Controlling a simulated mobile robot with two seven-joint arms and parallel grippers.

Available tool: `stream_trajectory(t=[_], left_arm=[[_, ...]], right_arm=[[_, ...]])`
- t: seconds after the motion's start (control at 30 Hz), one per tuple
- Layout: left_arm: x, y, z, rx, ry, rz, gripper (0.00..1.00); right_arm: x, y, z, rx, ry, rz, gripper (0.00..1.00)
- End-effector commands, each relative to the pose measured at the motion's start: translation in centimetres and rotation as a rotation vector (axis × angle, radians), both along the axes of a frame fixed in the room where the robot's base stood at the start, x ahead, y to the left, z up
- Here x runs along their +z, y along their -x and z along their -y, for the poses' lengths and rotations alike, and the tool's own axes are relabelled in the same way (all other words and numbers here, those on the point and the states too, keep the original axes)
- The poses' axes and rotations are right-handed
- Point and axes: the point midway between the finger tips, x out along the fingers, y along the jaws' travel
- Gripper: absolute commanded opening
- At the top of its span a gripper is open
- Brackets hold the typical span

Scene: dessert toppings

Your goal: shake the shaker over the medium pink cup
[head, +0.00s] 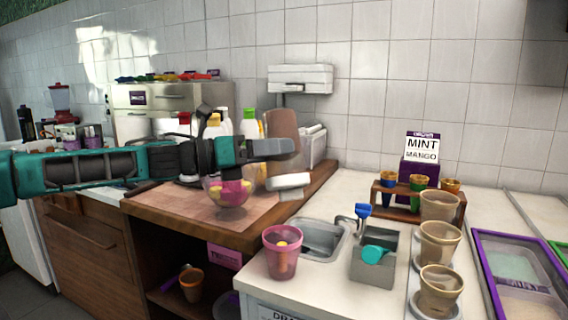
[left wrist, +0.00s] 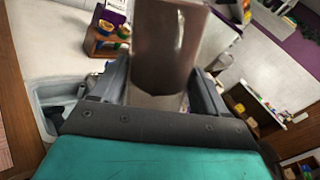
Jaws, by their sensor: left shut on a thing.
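My left gripper (head: 268,150) is shut on the shaker (head: 284,122), a brownish cylinder with a white end (head: 290,182) pointing down. The shaker also fills the space between the fingers in the left wrist view (left wrist: 165,45). It is held in the air, tilted slightly. The pink cup (head: 268,262) stands upright on the white counter, below the shaker in the head view, with a yellow and an orange-brown piece visible inside. The shaker is clear of the cup. My right gripper is not in view.
A glass bowl (head: 230,195) with pink and yellow contents stands on the wooden counter behind. A grey container (head: 372,268) with blue and teal scoops, a small sink (head: 322,240), several tan cups (head: 440,243) and a wooden cone rack (head: 400,213) are to the right.

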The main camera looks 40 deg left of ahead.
Motion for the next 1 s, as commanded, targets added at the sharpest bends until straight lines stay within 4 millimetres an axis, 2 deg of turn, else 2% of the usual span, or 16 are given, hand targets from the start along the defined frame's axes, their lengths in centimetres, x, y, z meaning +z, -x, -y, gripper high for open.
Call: stream_trajectory(t=[0.03,0.5,1.0], left_arm=[[0.8,0.0,0.0,0.000,0.000,0.004,0.31],[4.1,0.0,0.0,0.000,-0.001,0.004,0.31],[4.4,0.0,0.0,0.000,0.000,0.003,0.31]], right_arm=[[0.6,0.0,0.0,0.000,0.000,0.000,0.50],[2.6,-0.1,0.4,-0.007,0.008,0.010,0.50],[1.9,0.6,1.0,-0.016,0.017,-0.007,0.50]])
